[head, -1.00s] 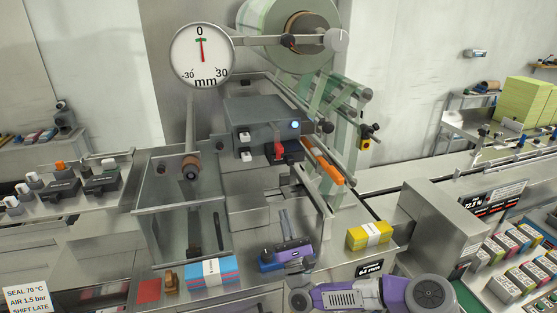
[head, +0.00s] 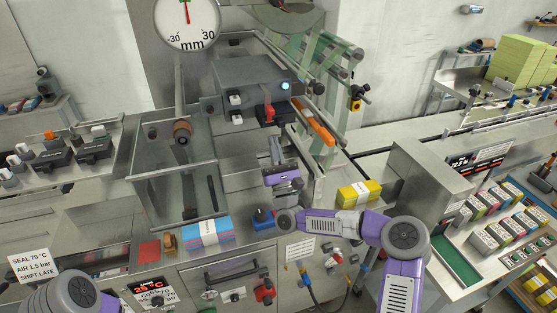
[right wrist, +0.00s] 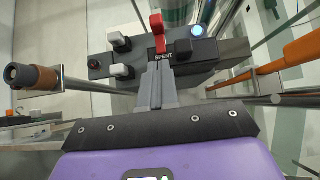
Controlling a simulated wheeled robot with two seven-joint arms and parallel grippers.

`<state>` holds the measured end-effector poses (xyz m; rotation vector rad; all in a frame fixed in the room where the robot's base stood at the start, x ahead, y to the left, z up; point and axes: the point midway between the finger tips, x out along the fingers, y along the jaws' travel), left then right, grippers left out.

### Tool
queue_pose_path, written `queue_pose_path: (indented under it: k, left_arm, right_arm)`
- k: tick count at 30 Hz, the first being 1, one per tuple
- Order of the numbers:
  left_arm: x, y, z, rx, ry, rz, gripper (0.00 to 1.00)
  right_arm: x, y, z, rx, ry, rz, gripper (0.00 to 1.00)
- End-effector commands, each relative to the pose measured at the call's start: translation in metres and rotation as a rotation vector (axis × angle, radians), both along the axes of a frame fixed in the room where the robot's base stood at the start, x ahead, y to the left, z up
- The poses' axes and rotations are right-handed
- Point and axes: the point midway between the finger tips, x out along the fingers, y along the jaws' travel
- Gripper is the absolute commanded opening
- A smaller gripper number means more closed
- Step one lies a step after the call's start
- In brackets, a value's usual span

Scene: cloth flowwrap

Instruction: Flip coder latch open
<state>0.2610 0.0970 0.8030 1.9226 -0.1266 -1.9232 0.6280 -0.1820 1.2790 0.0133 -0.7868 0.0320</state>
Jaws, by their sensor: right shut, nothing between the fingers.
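The coder is a dark grey box (head: 245,85) at the centre of the head view, with a lit round button and white knobs. Its red latch (head: 268,112) hangs on the front face, beside a black block. In the right wrist view the red latch (right wrist: 157,32) stands straight beyond my fingertips, by a label reading "SPENT". My right gripper (head: 275,142) is shut and empty, pointing at the coder just below the latch. In the wrist view its closed fingers (right wrist: 157,66) line up with the latch; I cannot tell whether they touch. My left gripper is out of view.
An orange bar (head: 318,128) and rollers lie close right of the coder. A brown roller (head: 182,132) on a post stands to its left.

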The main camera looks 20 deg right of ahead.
Motion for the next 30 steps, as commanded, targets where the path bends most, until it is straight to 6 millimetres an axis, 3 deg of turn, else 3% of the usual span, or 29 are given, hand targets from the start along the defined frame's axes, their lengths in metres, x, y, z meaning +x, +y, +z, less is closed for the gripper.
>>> queue_pose_path:
  k: [2,9,24,30]
  left_arm:
    - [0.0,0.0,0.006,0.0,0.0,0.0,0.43]
    - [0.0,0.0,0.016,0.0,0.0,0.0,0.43]
    - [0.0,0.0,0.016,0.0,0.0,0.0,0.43]
    - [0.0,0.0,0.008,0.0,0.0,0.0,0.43]
  right_arm:
    - [0.011,0.001,0.014,-0.001,-0.002,-0.001,0.0]
    - [0.01,0.001,0.045,-0.001,0.0,0.001,0.0]
    - [0.01,0.001,0.051,0.0,0.001,0.001,0.0]
    - [0.01,0.0,0.075,-0.001,-0.003,-0.001,0.0]
